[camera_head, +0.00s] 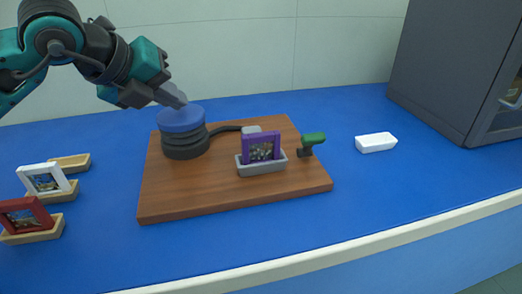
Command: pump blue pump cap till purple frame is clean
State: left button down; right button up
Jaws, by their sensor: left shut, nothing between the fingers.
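A blue pump cap (181,119) tops a black ribbed bellows (186,142) at the back left of a brown wooden board (210,197). A dark hose runs right from the bellows to a grey nozzle. The purple frame (261,147) stands upright in a grey holder (262,168), with dark and pale specks across its picture. My left gripper (179,100) is shut and empty, its fingertips right above the cap; I cannot tell if they touch it. My right gripper is not in view.
A green-topped lever (312,139) stands right of the purple frame. A white block (376,142) lies farther right, near a grey cabinet (450,70). White (44,179) and red (24,215) frames sit in wooden holders at left. The blue table front is clear.

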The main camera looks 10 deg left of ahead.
aim_at(175, 114)
pick_arm(q)
jog(key=shift+f+b, duration=0.4)
jog(key=shift+f, duration=0.05)
jog(key=shift+r, duration=0.1)
dwell(0.4)
jog(key=shift+r+p, duration=0.75)
jog(key=shift+r, duration=0.25)
jog(key=shift+r, duration=0.1)
notch_tip(175, 114, up, 6)
jog(key=p, duration=0.4)
dwell(0.3)
